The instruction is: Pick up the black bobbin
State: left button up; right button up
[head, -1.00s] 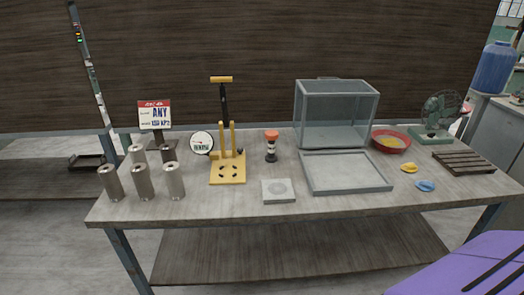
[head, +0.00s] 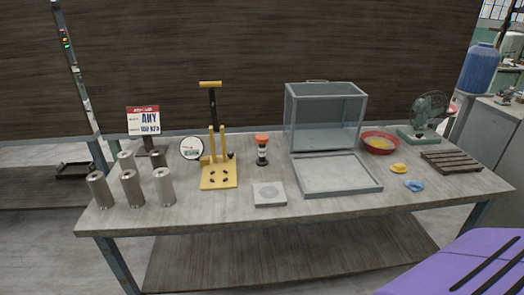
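A dark cylinder (head: 158,158), the only blackish one in a group of bobbin-like cylinders, stands upright at the back right of that group, on the left part of the table. A lighter metallic cylinder (head: 164,187) in front hides its lower part. Several other grey metallic cylinders (head: 132,188) stand close to its left and front. Neither of my grippers is in view.
The workbench (head: 235,215) holds a sign (head: 143,121), a yellow press (head: 219,178), an orange-topped item (head: 262,149), a glass-sided case (head: 325,115), a grey tray (head: 336,173) and a red bowl (head: 381,143). The front strip is clear. A purple object (head: 455,268) is at lower right.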

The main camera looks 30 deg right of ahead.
aim_at(261, 139)
jog(key=l+z, duration=0.1)
jog(key=z, duration=1.1)
